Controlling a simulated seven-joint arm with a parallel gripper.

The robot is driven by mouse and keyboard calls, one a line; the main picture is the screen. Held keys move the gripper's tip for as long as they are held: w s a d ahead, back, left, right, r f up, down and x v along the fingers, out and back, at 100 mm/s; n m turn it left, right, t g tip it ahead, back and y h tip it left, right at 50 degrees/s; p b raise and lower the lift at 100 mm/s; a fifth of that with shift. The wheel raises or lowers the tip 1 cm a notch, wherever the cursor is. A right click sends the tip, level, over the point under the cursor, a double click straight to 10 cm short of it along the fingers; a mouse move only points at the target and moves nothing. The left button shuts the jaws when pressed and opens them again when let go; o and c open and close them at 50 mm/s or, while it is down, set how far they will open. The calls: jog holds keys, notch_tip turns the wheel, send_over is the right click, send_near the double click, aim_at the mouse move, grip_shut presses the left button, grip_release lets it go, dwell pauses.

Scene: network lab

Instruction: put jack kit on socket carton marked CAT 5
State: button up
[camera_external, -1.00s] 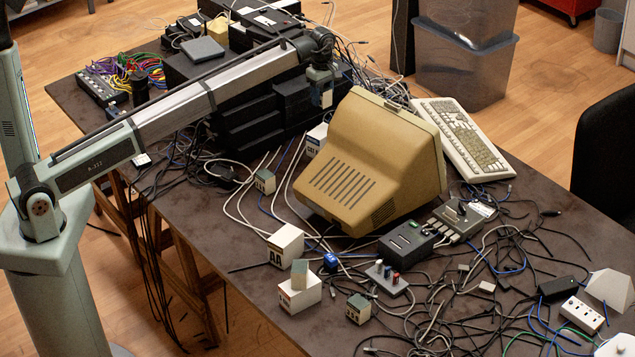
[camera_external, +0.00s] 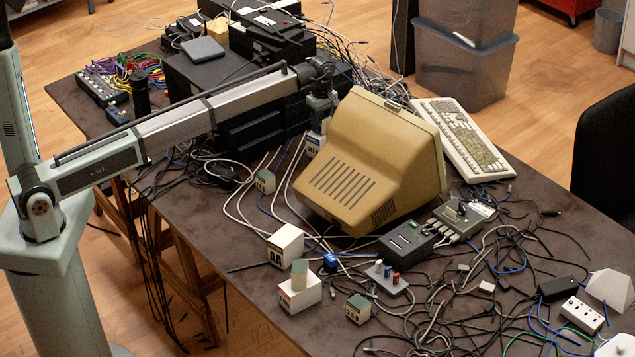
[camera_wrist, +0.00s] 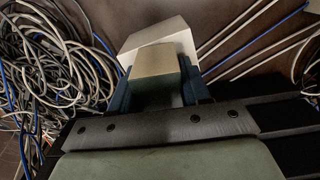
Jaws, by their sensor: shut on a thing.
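My gripper (camera_wrist: 156,92) is shut on a small cream-and-green block, the jack kit (camera_wrist: 154,66), in the wrist view. A white carton (camera_wrist: 175,38) shows behind and below the held block, partly covered by it. I cannot tell whether the block touches the carton.
The beige monitor (camera_external: 375,165) stands close to the right of my gripper. Black stacked equipment (camera_external: 250,125) is close on the left. Other cartons (camera_external: 287,243) and (camera_external: 301,294) and small green-and-cream boxes (camera_external: 265,181) stand forward. Loose cables lie around.

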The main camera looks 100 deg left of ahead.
aim_at(322, 114)
jog(key=shift+f, duration=0.1)
jog(key=o, duration=1.1)
notch_tip(322, 114, up, 12)
jog(key=shift+r, duration=0.2)
